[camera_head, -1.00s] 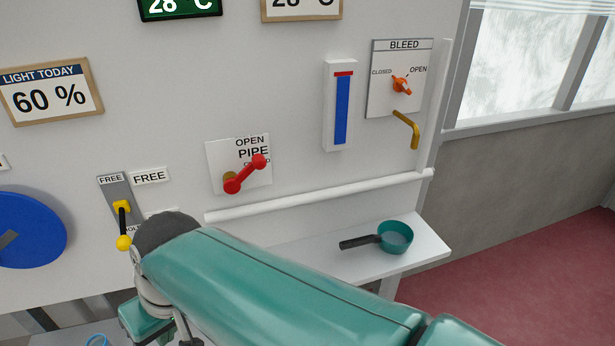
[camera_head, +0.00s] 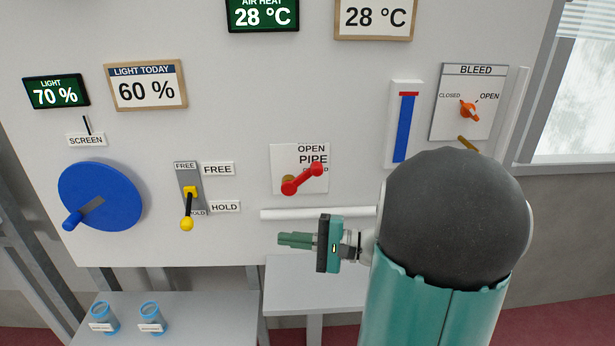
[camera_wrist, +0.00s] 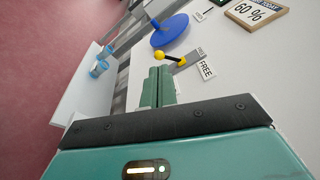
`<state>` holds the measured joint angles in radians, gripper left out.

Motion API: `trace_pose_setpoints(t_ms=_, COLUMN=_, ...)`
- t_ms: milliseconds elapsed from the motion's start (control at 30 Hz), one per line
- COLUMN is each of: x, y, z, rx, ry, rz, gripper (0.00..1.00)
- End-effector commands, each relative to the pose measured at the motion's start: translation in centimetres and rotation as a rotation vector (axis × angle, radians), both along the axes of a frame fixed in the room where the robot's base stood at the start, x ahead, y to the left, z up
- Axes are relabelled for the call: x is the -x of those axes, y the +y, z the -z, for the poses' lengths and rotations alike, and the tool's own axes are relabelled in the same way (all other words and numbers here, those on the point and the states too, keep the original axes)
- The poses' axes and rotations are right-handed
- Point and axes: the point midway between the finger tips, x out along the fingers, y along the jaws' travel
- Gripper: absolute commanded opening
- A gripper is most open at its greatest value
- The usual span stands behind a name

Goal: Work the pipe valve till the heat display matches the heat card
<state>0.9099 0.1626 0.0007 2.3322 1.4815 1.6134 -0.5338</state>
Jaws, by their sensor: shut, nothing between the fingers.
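The pipe valve's red lever (camera_head: 303,179) is on a white plate marked OPEN at the top, with PIPE below it. The lever tilts up to the right, toward the lower, partly covered word. The green heat display (camera_head: 263,16) reads 28 °C. The wood-framed heat card (camera_head: 375,18) also reads 28 °C; its top is cut off. My gripper (camera_head: 282,240) is shut and empty, below and left of the valve and apart from it, pointing left. In the wrist view my shut fingers (camera_wrist: 158,88) point toward the yellow-knobbed lever (camera_wrist: 170,58).
The yellow-knobbed lever (camera_head: 187,207) points down toward HOLD. Left of it is a blue wheel (camera_head: 101,195). The light display (camera_head: 56,91) reads 70 %, the light card (camera_head: 146,86) 60 %. An orange bleed valve (camera_head: 468,110) is at right. Two blue cups (camera_head: 150,318) stand on the lower left shelf.

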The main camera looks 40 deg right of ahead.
Motion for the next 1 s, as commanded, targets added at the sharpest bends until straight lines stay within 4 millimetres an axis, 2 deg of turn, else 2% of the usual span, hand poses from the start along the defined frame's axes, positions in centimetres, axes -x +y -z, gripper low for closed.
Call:
trace_pose_setpoints(t_ms=33, x=0.1, y=-3.8, z=0.4, rx=-0.072, ry=-0.054, rz=0.110, gripper=0.00)
trace_pose_setpoints(t_ms=100, x=0.7, y=-8.5, z=0.5, rx=-0.144, ry=-0.145, rz=0.258, gripper=0.00)
trace_pose_setpoints(t_ms=200, x=2.6, y=-14.5, z=1.0, rx=-0.207, ry=-0.261, rz=0.449, gripper=0.00)
trace_pose_setpoints(t_ms=300, x=4.4, y=-18.3, z=1.5, rx=-0.233, ry=-0.338, rz=0.579, gripper=0.00)
trace_pose_setpoints(t_ms=333, x=4.9, y=-19.0, z=1.7, rx=-0.237, ry=-0.353, rz=0.606, gripper=0.00)
trace_pose_setpoints(t_ms=433, x=5.5, y=-20.2, z=1.7, rx=-0.241, ry=-0.378, rz=0.647, gripper=0.00)
trace_pose_setpoints(t_ms=567, x=4.7, y=-20.2, z=1.2, rx=-0.238, ry=-0.381, rz=0.648, gripper=0.00)
trace_pose_setpoints(t_ms=667, x=3.4, y=-20.0, z=0.6, rx=-0.238, ry=-0.381, rz=0.646, gripper=0.00)
trace_pose_setpoints(t_ms=1000, x=-2.8, y=-19.4, z=-2.1, rx=-0.239, ry=-0.379, rz=0.644, gripper=0.00)
